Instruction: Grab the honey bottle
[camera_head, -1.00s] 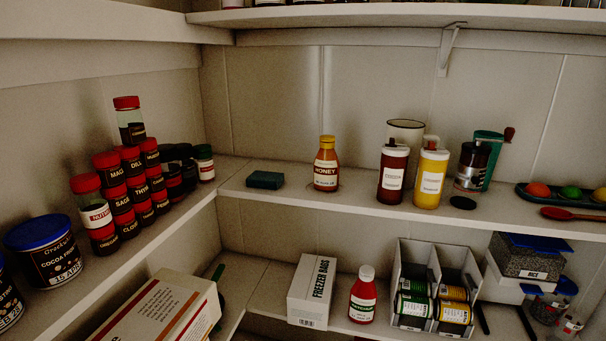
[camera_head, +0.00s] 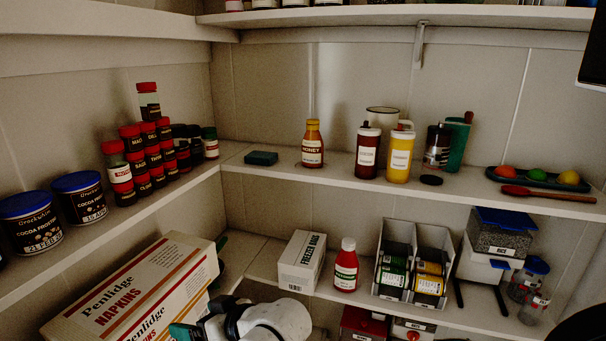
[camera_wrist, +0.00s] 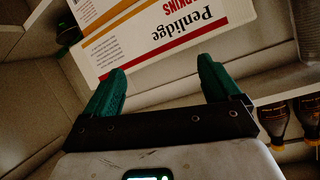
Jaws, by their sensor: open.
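The honey bottle (camera_head: 312,146) stands upright on the back middle shelf in the head view. It is amber with a gold cap and a white HONEY label. My gripper shows in the wrist view (camera_wrist: 158,88) with its two green fingers wide apart and nothing between them. In the head view, part of my arm's end (camera_head: 255,320) is at the bottom, well below and in front of the honey bottle. The honey bottle cannot be made out in the wrist view.
A dark green sponge-like block (camera_head: 261,158) lies left of the honey; a dark red bottle (camera_head: 367,152) and a yellow bottle (camera_head: 399,157) stand right. A napkins box (camera_head: 130,290) and freezer bags box (camera_head: 302,262) are below. Stacked spice jars (camera_head: 140,165) line the left shelf.

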